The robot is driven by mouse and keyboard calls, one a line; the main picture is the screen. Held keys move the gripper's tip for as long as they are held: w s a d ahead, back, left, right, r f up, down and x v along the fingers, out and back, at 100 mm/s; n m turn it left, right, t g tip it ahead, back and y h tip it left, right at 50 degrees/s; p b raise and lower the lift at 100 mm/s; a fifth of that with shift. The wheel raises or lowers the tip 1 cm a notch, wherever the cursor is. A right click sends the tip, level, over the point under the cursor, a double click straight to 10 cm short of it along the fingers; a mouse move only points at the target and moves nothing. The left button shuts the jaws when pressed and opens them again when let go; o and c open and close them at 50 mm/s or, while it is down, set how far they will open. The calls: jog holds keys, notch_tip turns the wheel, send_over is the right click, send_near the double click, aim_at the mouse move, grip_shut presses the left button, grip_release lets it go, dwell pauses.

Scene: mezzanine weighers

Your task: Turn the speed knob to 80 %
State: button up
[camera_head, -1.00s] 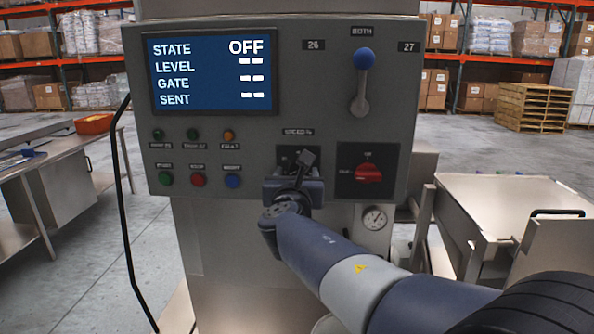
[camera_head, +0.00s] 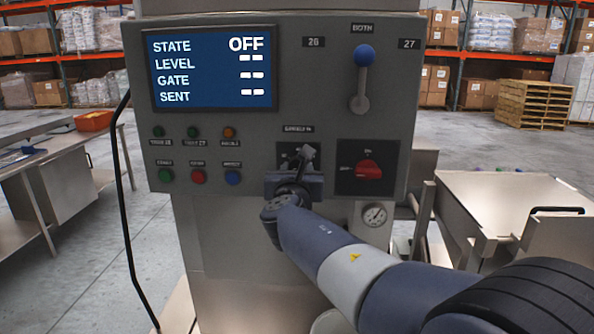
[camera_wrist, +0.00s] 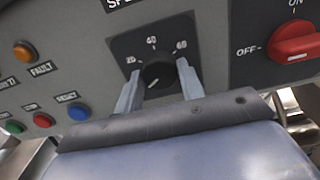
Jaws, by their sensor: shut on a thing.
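The speed knob (camera_wrist: 157,75) is a small black round knob on a dark plate with a printed scale around its top. My gripper (camera_wrist: 159,88) is shut on the knob, one finger on each side. In the head view my gripper (camera_head: 304,160) is at the speed plate (camera_head: 285,150) and hides the knob there.
A red OFF/ON switch (camera_head: 368,170) sits just right of the knob. Several buttons and lamps, including a blue button (camera_head: 233,178), lie to the left. A blue-balled lever (camera_head: 363,75) is above right. The screen (camera_head: 213,68) reads STATE OFF.

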jog(key=shift+f+m+b, duration=0.1)
jog(key=shift+m+b, duration=0.2)
jog(key=shift+b, duration=0.05)
jog(key=n+b, duration=2.4)
jog(key=b, duration=0.3)
jog(key=shift+n+b, duration=0.3)
jog(key=shift+n, duration=0.1)
dwell(1.6)
